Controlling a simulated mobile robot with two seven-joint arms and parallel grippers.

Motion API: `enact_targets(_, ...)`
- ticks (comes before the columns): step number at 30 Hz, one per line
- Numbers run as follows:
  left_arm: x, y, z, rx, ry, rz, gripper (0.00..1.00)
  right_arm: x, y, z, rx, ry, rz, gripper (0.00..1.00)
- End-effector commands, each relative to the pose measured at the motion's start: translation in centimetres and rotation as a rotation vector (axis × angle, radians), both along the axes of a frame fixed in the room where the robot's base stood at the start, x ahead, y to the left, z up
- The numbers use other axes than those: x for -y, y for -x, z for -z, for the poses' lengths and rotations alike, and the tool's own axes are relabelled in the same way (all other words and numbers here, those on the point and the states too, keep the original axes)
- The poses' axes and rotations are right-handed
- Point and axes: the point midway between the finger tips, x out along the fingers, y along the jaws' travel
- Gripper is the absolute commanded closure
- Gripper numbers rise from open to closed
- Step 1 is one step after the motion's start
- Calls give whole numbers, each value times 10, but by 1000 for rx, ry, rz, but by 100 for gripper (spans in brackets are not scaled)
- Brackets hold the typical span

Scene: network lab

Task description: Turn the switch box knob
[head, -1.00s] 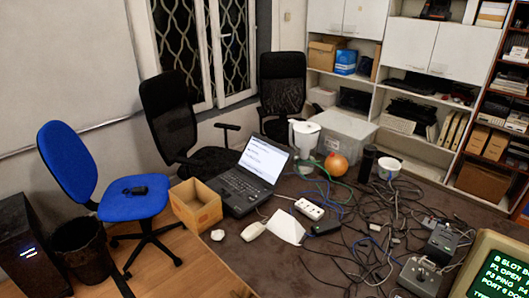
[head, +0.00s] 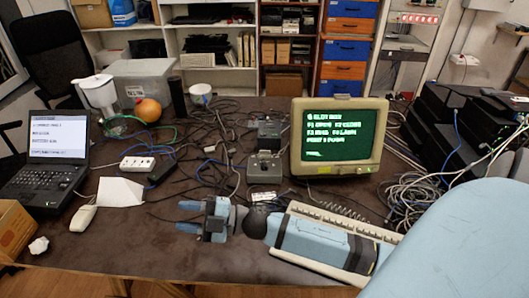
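The switch box (head: 264,172) is a small grey box on the dark table, left of the monitor, with a dark knob (head: 264,155) on top. My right gripper (head: 188,216) is in front of it and to its left, nearer the table's front edge. It points left, its two blue fingers are apart, and nothing shows between them. It is clear of the switch box. My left gripper is not in view.
Tangled cables (head: 215,150) spread left of the box. A laptop (head: 48,160) and power strip (head: 138,163) are farther left.

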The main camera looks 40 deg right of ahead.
Motion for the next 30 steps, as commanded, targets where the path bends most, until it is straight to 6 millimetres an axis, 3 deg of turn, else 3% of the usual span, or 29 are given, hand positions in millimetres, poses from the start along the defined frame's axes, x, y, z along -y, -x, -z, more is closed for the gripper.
enact_targets(1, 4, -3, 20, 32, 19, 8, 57, 0, -9, 16, 101, 103, -94, 62)
enact_targets(5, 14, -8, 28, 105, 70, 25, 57, 7, -20, 32, 274, 397, -325, 62)
enact_targets(8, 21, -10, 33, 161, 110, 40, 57, 31, -34, 54, 337, 671, -463, 62)
enact_targets(11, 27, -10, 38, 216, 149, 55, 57, 73, -52, 76, 333, 972, -552, 62)
enact_targets(14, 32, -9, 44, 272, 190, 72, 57, 134, -72, 88, 258, 1286, -574, 62)
enact_targets(18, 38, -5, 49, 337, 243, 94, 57, 230, -91, 80, 59, 1667, -496, 62)
enact_targets(21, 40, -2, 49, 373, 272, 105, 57, 288, -93, 62, -97, 1848, -400, 62)
enact_targets(25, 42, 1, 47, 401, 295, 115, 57, 333, -88, 41, -240, 1970, -298, 62)
enact_targets(30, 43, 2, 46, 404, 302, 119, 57, 349, -87, 37, -299, 2008, -260, 62)
